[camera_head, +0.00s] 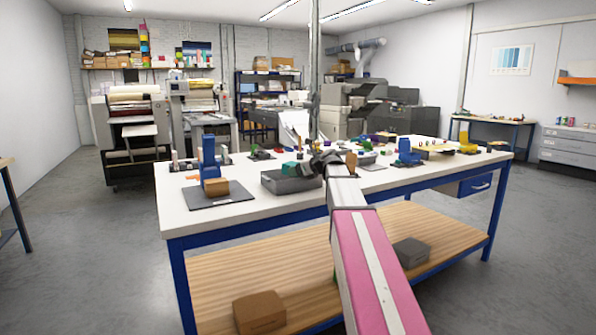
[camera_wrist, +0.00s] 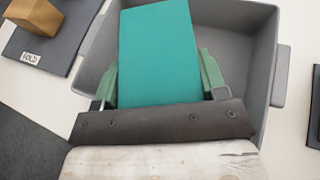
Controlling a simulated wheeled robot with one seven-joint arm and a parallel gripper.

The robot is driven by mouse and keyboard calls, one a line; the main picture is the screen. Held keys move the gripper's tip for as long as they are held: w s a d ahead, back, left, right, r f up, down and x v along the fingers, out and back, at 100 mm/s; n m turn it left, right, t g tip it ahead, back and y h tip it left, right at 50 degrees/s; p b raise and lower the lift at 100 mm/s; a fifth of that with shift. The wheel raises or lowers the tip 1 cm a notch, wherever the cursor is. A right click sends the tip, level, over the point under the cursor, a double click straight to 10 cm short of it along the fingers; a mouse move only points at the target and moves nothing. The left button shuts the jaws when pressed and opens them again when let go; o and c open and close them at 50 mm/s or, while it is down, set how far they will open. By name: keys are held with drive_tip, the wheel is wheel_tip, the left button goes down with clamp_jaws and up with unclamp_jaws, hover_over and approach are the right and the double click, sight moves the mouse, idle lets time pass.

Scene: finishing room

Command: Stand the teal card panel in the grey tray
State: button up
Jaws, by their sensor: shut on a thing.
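The teal card panel (camera_wrist: 160,52) fills the middle of the wrist view. My gripper (camera_wrist: 160,88) is shut on it, with a green finger at each side edge. The grey tray (camera_wrist: 262,52) lies beyond and below the panel, and its walls show to the left and right. The panel is over the tray's opening; I cannot tell whether its lower edge touches the tray floor. In the head view the grey tray (camera_head: 290,184) sits on the white table, with a bit of the teal panel (camera_head: 291,169) showing above it.
A dark mat (camera_head: 219,200) with a wooden block (camera_head: 216,187) lies left of the tray; the mat's label shows in the wrist view (camera_wrist: 31,58). A blue upright piece (camera_head: 208,158) stands behind that block. Several small coloured objects lie across the table's back and right side.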

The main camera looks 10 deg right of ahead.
drive_tip(key=o, duration=0.9)
drive_tip(key=shift+r, duration=0.1)
drive_tip(key=shift+r, duration=0.3)
drive_tip(key=v, duration=1.2)
drive_tip(key=shift+r, duration=0.2)
